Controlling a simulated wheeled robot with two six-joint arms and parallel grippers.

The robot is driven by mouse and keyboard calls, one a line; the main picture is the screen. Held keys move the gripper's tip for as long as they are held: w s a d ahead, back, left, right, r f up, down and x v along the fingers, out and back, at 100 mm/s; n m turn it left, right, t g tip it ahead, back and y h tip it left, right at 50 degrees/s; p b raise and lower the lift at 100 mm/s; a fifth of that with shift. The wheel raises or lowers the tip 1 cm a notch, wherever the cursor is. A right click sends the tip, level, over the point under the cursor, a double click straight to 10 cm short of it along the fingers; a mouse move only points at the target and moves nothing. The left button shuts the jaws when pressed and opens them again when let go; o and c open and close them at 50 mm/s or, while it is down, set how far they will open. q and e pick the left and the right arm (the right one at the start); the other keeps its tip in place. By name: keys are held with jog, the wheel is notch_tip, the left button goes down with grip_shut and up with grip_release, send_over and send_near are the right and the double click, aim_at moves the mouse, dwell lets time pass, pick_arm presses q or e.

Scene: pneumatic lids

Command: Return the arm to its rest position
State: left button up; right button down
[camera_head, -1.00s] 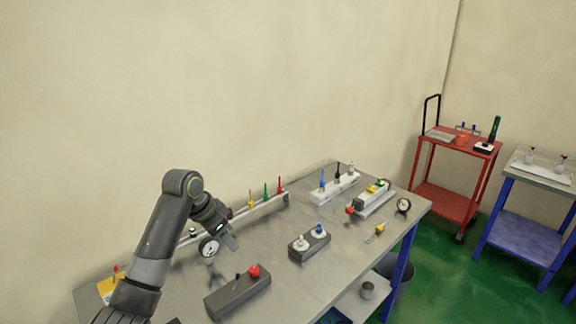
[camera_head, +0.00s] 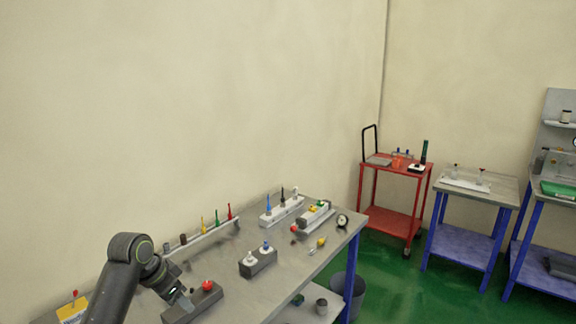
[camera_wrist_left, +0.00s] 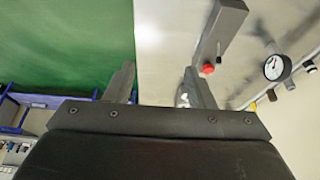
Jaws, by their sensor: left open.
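My left arm comes in from the lower left in the head view. Its gripper (camera_head: 184,301) is over the near left part of the grey workbench (camera_head: 290,262), close to the dark block with the red knob (camera_head: 207,286). In the left wrist view the two fingers (camera_wrist_left: 158,88) stand wide apart with nothing between them. The bench edge and green floor (camera_wrist_left: 65,45) lie below them. The red knob also shows in the wrist view (camera_wrist_left: 207,69), beyond the right finger. My right gripper does not show.
A dark block with white and blue knobs (camera_head: 258,262), a rail with coloured pegs (camera_head: 205,238), white fixtures (camera_head: 281,211) and a gauge (camera_head: 342,220) stand on the bench. A red cart (camera_head: 392,192) and blue-legged tables (camera_head: 466,212) stand to the right. The air above the bench is clear.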

pick_arm(q)
jog(key=s+a+f+n+y, duration=0.2)
jog(key=s+f+n, duration=0.1)
jog(key=s+f, duration=1.3)
jog(key=s+a+r+n+y, duration=0.1)
jog(key=s+a+n, duration=0.1)
jog(key=s, duration=0.9)
jog(key=s+a+n+y, duration=0.1)
jog(key=s+n, duration=0.2)
jog(key=s, duration=0.8)
notch_tip(320, 180, down, 31)
jog(key=a+g+b, duration=0.1)
jog(key=a+b, duration=0.1)
jog(key=b, duration=0.3)
jog(key=s+d+f+g+b, duration=0.1)
jog(key=s+f+b, duration=0.2)
jog(key=s+f, duration=1.2)
notch_tip(320, 180, down, 3)
jog(key=shift+s+d+r, duration=0.1)
jog(key=shift+s+d, duration=0.05)
jog(key=shift+d, duration=0.2)
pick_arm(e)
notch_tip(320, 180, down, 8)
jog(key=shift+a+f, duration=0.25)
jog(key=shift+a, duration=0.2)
